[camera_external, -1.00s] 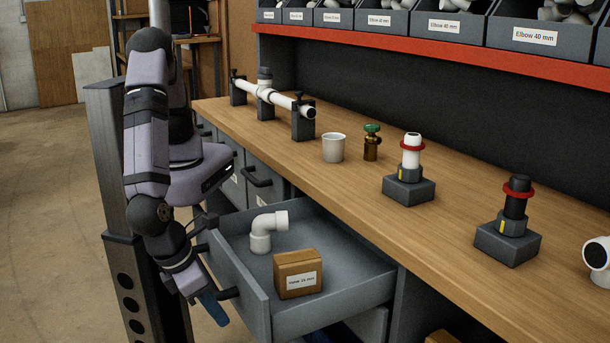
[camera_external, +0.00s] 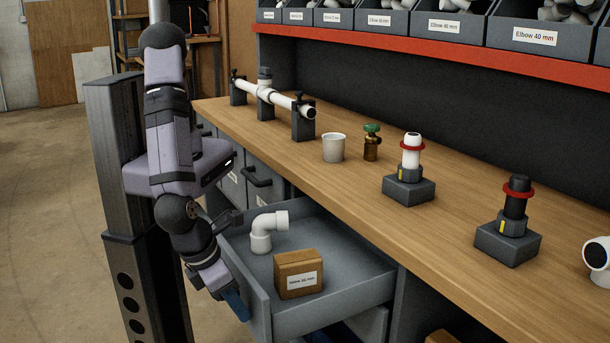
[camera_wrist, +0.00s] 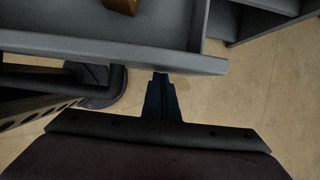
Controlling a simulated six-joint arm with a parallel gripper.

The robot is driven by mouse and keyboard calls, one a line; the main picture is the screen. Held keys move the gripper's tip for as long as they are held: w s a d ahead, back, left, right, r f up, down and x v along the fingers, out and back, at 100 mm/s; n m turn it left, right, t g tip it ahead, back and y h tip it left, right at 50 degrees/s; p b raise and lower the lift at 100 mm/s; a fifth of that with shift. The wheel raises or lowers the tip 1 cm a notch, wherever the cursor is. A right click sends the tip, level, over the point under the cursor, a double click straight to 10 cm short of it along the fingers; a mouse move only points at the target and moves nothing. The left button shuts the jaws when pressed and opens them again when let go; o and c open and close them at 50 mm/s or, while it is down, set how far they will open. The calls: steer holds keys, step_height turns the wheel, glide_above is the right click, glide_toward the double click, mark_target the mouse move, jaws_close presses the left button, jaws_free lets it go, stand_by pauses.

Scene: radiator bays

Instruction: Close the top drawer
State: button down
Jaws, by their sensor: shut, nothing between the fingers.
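The top drawer (camera_external: 335,322) is grey and stands pulled out from under the wooden workbench. It holds a white elbow pipe (camera_external: 264,236) and a brown box (camera_external: 299,273) with a label. My gripper (camera_external: 238,305), with blue fingers, is shut and empty at the outer side of the drawer front. In the wrist view the fingertips (camera_wrist: 160,76) are at the edge of the drawer front (camera_wrist: 110,52). I cannot tell whether they touch it. The drawer's handle is hidden behind my gripper in the external view.
The workbench (camera_external: 440,235) carries a white pipe on stands (camera_external: 281,101), a white cup (camera_external: 333,148), a brass valve (camera_external: 371,143) and two fittings on grey blocks. Closed drawers (camera_external: 258,180) lie to the left. Open floor (camera_external: 60,230) lies at the far left.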

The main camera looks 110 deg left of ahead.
steer(key=w+a+p, duration=0.4)
steer(key=w+a, duration=1.7)
steer(key=shift+p, duration=0.4)
steer(key=shift+w+a+r, duration=0.1)
steer(key=shift+r, duration=0.05)
steer(key=shift+s+d, duration=0.3)
steer(key=shift+d, duration=0.15)
steer(key=s+d, duration=0.1)
steer(key=s+d+b, duration=0.1)
steer(key=shift+s+d+r, duration=0.35)
steer(key=shift+r, duration=0.05)
steer(key=v, duration=0.9)
steer(key=shift+b, duration=0.35)
